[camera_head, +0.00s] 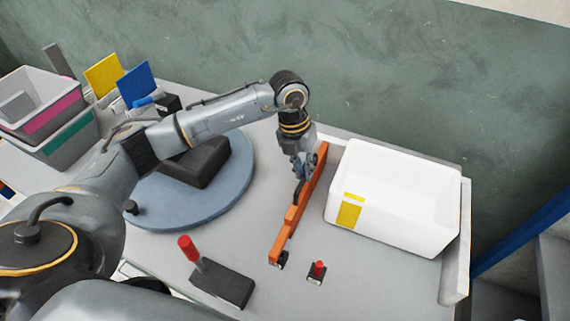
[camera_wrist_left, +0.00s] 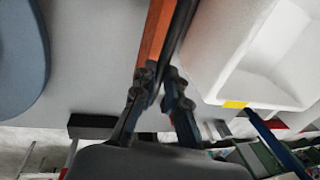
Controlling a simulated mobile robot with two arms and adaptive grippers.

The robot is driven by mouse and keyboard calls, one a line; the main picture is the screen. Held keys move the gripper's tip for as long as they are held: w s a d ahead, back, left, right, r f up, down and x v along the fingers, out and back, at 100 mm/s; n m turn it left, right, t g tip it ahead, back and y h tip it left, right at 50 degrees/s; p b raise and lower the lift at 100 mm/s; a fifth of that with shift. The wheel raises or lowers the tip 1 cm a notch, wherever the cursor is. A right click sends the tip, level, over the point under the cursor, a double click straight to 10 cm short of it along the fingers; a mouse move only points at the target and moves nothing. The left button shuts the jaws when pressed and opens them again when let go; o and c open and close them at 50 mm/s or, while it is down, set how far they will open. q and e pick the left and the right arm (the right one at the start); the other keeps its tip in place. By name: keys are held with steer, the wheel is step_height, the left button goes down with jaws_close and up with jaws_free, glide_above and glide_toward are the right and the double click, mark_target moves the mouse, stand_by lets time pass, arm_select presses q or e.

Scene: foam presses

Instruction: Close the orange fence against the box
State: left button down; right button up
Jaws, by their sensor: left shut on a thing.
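The orange fence (camera_head: 290,222) is a long bar standing on the grey table, left of the white box (camera_head: 385,215). A gap of bare table shows between the fence and the box. My left gripper (camera_head: 300,174) reaches down onto the fence from above and is shut on it. In the left wrist view, the fingers (camera_wrist_left: 160,95) sit on either side of the orange fence (camera_wrist_left: 156,35), with the white box (camera_wrist_left: 235,60) to the right. The box is open and has a yellow label on its front. My right gripper is not in view.
A blue-grey round turntable (camera_head: 195,205) with a black block (camera_head: 200,163) is left of the fence. A red-handled lever (camera_head: 222,284) and a small red button (camera_head: 317,271) stand near the front. Grey bins (camera_head: 68,140) are at the far left. A raised edge (camera_head: 456,255) runs right of the box.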

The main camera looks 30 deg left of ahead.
arm_select(q)
steer(key=shift+d, duration=0.45)
steer(key=c, duration=1.4)
jaws_free()
steer(key=shift+a, duration=0.1)
steer(key=r, duration=0.4)
steer(key=a+r, duration=0.1)
steer(key=r, duration=0.3)
steer(key=a+r, duration=0.1)
steer(key=r, duration=0.3)
steer(key=shift+a, duration=0.2)
steer(key=shift+f, duration=0.1)
